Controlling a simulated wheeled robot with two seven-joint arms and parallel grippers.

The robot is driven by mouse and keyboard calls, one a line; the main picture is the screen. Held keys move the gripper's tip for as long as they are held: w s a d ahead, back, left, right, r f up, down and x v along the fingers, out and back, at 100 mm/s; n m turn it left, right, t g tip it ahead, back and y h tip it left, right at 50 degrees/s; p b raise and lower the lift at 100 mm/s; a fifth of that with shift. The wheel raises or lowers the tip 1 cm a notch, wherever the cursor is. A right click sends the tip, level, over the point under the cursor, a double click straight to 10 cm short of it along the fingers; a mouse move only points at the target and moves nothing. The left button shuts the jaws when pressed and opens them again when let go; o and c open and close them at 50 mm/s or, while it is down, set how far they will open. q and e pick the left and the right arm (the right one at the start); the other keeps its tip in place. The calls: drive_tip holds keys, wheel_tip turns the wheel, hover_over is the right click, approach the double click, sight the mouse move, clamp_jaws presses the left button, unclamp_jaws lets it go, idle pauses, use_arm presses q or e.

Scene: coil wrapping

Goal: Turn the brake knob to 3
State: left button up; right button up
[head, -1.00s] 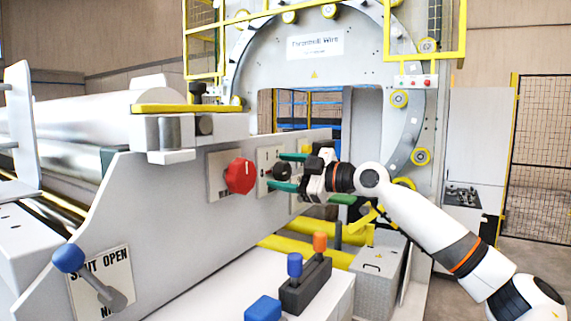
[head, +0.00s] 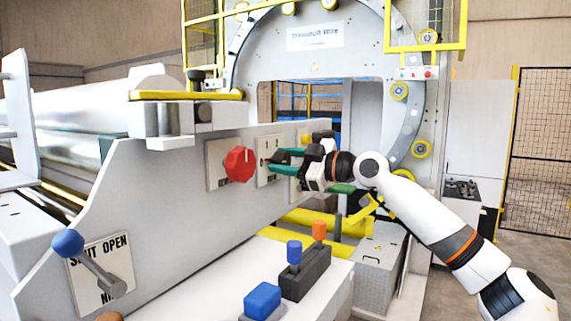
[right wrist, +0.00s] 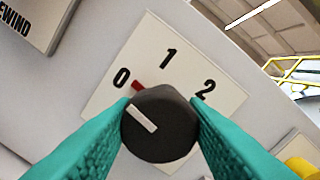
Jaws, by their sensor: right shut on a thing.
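The black brake knob (right wrist: 160,125) sits on a white dial plate (right wrist: 215,85) showing 0, 1 and 2; a 3 is not visible. Its white pointer line is on the upper left of its face, towards the 0. A small red mark shows on the plate beside the 0. My right gripper (right wrist: 163,122) is shut on the knob, one teal finger on each side. In the head view, the right gripper (head: 282,161) reaches the dial plate (head: 264,148) from the right, and its fingers mostly hide the knob. My left gripper is not in view.
A red knob (head: 239,164) sits just left of the dial on the same grey panel. A lever with a blue ball (head: 68,243) is at lower left. Blue and orange levers (head: 306,262) stand below the dial. A yellow rail (head: 310,240) runs underneath.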

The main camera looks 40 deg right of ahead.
drive_tip(key=m+b, duration=0.1)
drive_tip(key=m, duration=0.2)
drive_tip(key=shift+m, duration=0.3)
drive_tip(key=m, duration=0.4)
drive_tip(key=shift+m, duration=0.3)
drive_tip(key=m, duration=0.5)
drive_tip(key=shift+r+m+t, duration=0.1)
drive_tip(key=shift+m+t, duration=0.3)
drive_tip(key=m, duration=0.4)
drive_tip(key=shift+m+h, duration=0.3)
drive_tip(key=m+p, duration=0.1)
drive_tip(key=m, duration=0.3)
drive_tip(key=shift+m, duration=0.4)
drive_tip(key=m+p, duration=0.2)
drive_tip(key=m, duration=0.2)
drive_tip(key=shift+m+h, duration=0.4)
drive_tip(key=m+p, duration=0.3)
drive_tip(key=m, duration=0.2)
drive_tip(key=shift+m+p, duration=0.7)
drive_tip(key=shift+m, duration=0.4)
